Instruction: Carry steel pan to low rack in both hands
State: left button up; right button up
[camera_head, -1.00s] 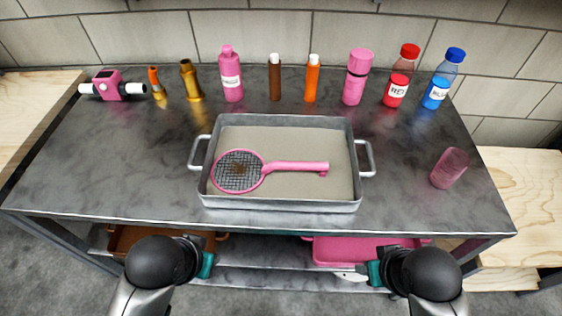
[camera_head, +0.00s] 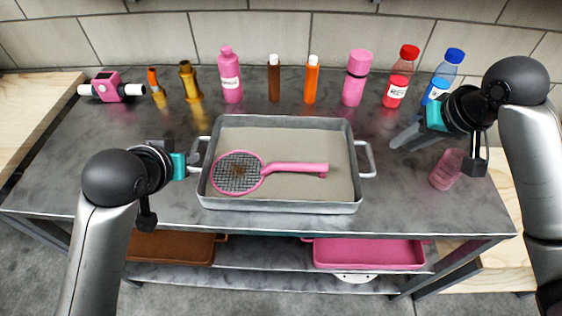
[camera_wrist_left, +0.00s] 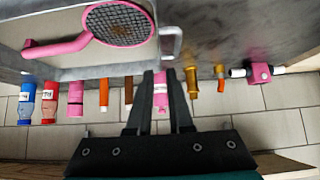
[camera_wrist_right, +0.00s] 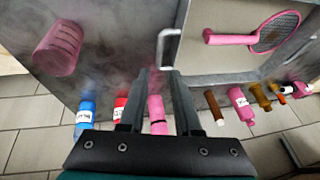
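The steel pan (camera_head: 285,205) sits on the grey metal table with a loop handle at each end. A pink mesh-headed tool (camera_head: 295,167) lies inside it. My left gripper (camera_head: 194,160) is open and empty beside the pan's left handle (camera_wrist_left: 171,40), which lies just beyond its fingertips. My right gripper (camera_head: 402,138) is open and empty, up and to the right of the right handle (camera_head: 368,159). That handle also shows ahead of the fingers in the right wrist view (camera_wrist_right: 168,48). The low rack (camera_head: 265,277) is under the table, partly hidden by the tabletop.
A brown tray (camera_head: 170,248) and a pink tray (camera_head: 368,253) occupy parts of the low rack. Several bottles line the table's back, including a red-capped one (camera_head: 400,78). A pink translucent cup (camera_head: 446,169) stands right of the pan, near my right gripper.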

aim_at(208, 149)
pick_arm(q)
jog(key=shift+f, duration=0.1)
pick_arm(e)
jog(key=shift+f, duration=0.15)
